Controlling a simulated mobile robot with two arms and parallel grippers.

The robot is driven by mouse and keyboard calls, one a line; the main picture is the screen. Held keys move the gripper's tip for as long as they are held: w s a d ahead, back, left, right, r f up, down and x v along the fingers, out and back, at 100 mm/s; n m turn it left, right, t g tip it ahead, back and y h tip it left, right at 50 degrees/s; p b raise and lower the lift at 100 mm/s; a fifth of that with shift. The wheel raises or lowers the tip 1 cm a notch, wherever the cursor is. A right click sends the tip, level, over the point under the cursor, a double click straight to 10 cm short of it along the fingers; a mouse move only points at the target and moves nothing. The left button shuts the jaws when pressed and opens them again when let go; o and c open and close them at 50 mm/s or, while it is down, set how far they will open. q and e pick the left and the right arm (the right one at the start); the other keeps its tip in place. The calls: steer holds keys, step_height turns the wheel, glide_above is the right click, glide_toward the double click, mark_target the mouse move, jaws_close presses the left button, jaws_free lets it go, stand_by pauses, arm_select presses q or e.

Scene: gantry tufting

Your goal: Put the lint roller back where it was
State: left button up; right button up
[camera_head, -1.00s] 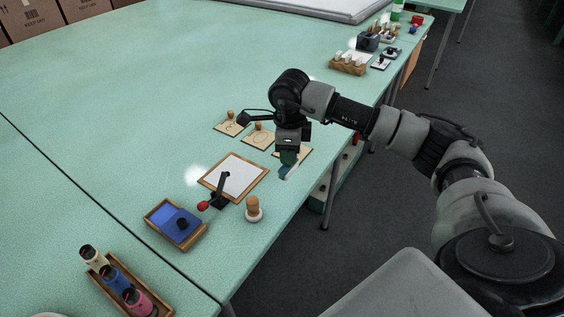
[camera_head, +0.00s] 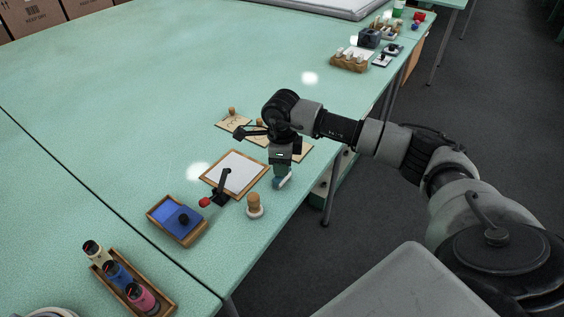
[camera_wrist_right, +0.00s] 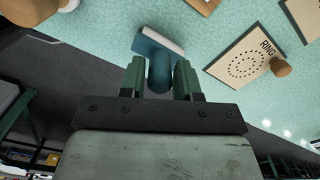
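My right gripper (camera_head: 281,168) is shut on the lint roller (camera_head: 285,182), above the table close to its right edge. In the right wrist view, the blue handle of the lint roller (camera_wrist_right: 160,72) sits between the two green fingers of the gripper (camera_wrist_right: 160,80), and its white roller head points away from the palm. I cannot tell whether the roller touches the table. My left gripper is not in view.
A wood-framed white board (camera_head: 236,173) lies left of the gripper. A wooden-knobbed stamp (camera_head: 254,206) stands nearer, by the edge. A blue pad tray (camera_head: 177,221) and a bottle rack (camera_head: 130,283) lie nearer left. Knobbed cards, one marked RING (camera_wrist_right: 243,57), lie behind.

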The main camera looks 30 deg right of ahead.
steer(key=shift+o, duration=1.4)
steer(key=shift+r, duration=0.2)
step_height(320, 180, up, 12)
steer(key=shift+b, duration=0.45)
steer(key=shift+c, duration=0.5)
